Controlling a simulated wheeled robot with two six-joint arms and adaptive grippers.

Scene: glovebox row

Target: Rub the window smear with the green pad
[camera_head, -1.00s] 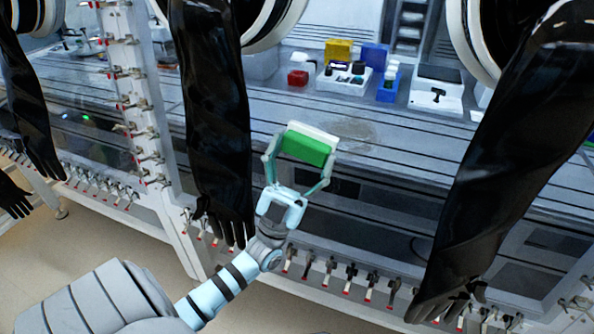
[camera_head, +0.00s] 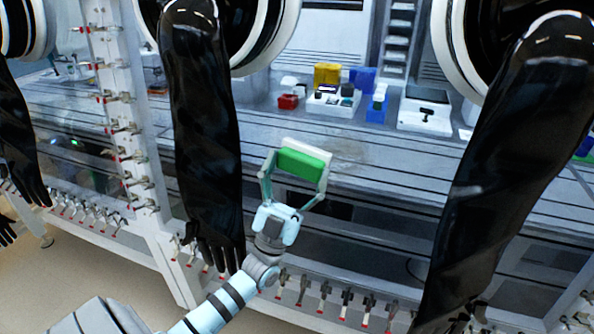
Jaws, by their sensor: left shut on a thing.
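The green pad (camera_head: 302,166) with a white backing is held between the fingers of my left gripper (camera_head: 297,174). The gripper is shut on it, in front of the glovebox window (camera_head: 400,178). A faint brownish smear (camera_head: 350,154) shows on the window just right of the pad. I cannot tell whether the pad touches the glass. My right gripper is out of view.
Black gloves hang on both sides of my left gripper, a left one (camera_head: 203,130) and a right one (camera_head: 505,170). Behind the glass stand a white tray (camera_head: 333,107), a red block (camera_head: 288,102) and a yellow box (camera_head: 327,73). Clamps (camera_head: 345,302) line the lower frame.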

